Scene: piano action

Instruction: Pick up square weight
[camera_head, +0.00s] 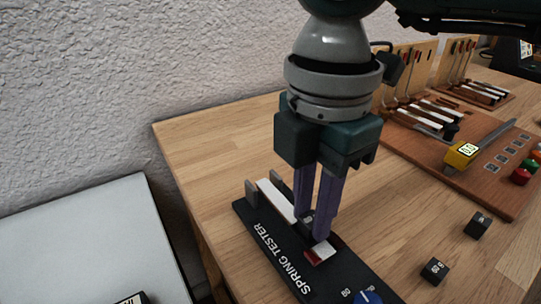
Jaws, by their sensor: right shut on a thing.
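My right gripper (315,232) reaches down from above with its purple fingers over the black spring tester (262,238). It is shut on a small dark block, the square weight (307,225), which shows only partly between the fingertips. The weight is at the key on the tester, close to the key's red-marked end (318,255). I cannot tell whether it touches the key. Two other dark square weights, one to the right (477,225) and one nearer (434,270), lie on the wooden table. My left gripper is not in view.
The wooden table (215,150) has free room left of the tester's back end. A blue knob (367,298) sits at the tester's near end. A brown board (425,155) with a yellow-handled tool (461,154) lies right. Piano action models (415,115) stand behind. A textured wall is at left.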

